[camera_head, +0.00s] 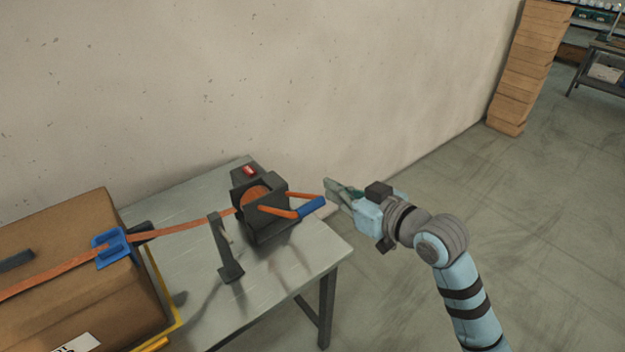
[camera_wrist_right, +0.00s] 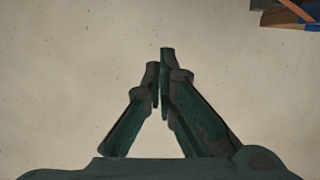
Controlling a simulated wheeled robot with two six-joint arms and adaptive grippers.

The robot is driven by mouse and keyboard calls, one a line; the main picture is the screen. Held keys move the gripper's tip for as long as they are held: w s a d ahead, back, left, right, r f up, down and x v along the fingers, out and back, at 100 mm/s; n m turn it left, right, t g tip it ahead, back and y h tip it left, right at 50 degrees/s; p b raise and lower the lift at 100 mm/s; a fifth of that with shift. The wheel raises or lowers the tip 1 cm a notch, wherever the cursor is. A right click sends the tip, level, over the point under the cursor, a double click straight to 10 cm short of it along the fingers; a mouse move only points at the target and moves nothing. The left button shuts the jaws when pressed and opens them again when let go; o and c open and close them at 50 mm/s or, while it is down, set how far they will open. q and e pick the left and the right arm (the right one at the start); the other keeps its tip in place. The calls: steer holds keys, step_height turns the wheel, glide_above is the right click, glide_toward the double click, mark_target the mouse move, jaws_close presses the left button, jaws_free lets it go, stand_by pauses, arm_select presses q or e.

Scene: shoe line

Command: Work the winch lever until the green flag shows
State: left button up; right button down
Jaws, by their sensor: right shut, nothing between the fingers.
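The dark winch (camera_head: 262,222) with its orange drum stands on the grey metal table. Its lever has orange arms and a blue grip (camera_head: 311,207) that points to the right over the table's edge. A small red flag or marker (camera_head: 250,171) shows on top at the winch's back; no green shows. My right gripper (camera_head: 330,188) is shut and empty, just right of and beyond the blue grip, apparently apart from it. In the right wrist view its fingertips (camera_wrist_right: 160,80) come together before the wall, and part of the lever (camera_wrist_right: 292,14) shows at the top right. My left gripper is not in view.
An orange strap (camera_head: 185,228) runs from the winch past a dark upright post (camera_head: 222,250) to a cardboard box (camera_head: 75,270) with a blue corner piece (camera_head: 110,247). The wall stands close behind. The floor at right is clear, with stacked boxes (camera_head: 530,65) far back.

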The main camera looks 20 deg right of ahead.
steer(key=b, duration=0.1)
glide_above(313, 203)
steer(key=w, duration=0.2)
steer(key=f, duration=0.3)
steer(key=shift+s+a, duration=0.25)
steer(key=shift+a, duration=0.1)
steer(key=f, duration=0.1)
steer(key=s+f, duration=0.1)
steer(key=f, duration=0.1)
steer(key=shift+d, duration=0.2)
steer(key=shift+s+d+f, duration=0.15)
steer(key=shift+s+d, duration=0.05)
steer(key=shift+s, duration=0.15)
steer(key=shift+w+a, duration=0.1)
steer(key=shift+f+b, duration=0.1)
steer(key=shift+b, duration=0.2)
